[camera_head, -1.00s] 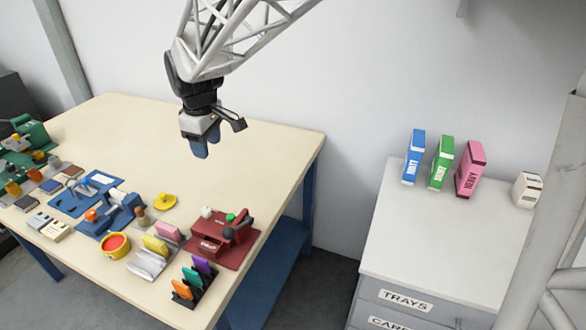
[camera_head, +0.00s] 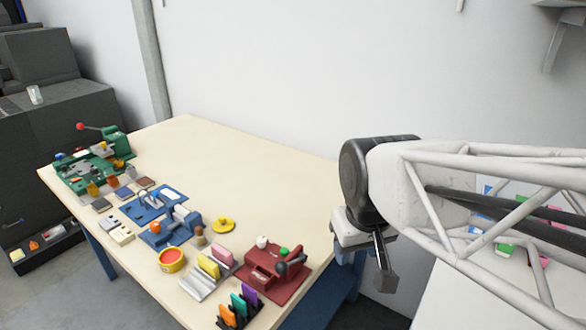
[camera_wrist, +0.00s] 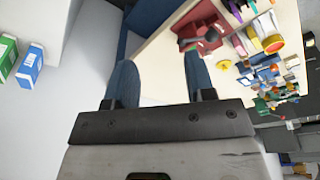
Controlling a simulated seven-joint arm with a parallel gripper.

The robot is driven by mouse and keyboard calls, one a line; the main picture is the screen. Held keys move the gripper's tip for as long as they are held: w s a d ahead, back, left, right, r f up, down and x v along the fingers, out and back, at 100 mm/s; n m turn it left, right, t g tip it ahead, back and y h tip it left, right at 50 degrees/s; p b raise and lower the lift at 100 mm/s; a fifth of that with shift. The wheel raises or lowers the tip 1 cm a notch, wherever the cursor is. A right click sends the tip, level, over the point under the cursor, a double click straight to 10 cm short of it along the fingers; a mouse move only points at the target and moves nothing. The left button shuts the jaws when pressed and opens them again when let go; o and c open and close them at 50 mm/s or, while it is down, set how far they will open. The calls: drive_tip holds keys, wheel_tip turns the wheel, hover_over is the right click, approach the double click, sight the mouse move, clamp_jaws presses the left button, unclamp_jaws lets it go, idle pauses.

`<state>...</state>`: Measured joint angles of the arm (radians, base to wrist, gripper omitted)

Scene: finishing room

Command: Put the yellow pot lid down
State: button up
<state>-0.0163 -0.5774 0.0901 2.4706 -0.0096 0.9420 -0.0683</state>
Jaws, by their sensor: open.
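The yellow pot lid (camera_head: 223,225) lies on the cream workbench (camera_head: 210,150), a flat yellow disc with a small knob on top. It stands right of the blue device and behind the row of coloured pads. It also shows as a small yellow shape in the wrist view (camera_wrist: 222,65). The yellow pot (camera_head: 171,259) with a red inside stands nearer the bench's front edge, apart from the lid. My gripper (camera_wrist: 158,75) is open, with nothing between its two blue fingers.
A red device (camera_head: 274,272) stands right of the lid. A rack of coloured cards (camera_head: 239,306) is at the front edge. A green machine (camera_head: 95,160) is at the far left. The bench's back half is clear. A white cabinet (camera_head: 450,290) with coloured boxes is partly behind my arm.

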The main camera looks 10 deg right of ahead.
drive_tip(key=s, duration=0.2)
drive_tip(key=s+f+m, duration=0.1)
drive_tip(key=shift+s+d, duration=0.25)
drive_tip(key=shift+d, duration=0.15)
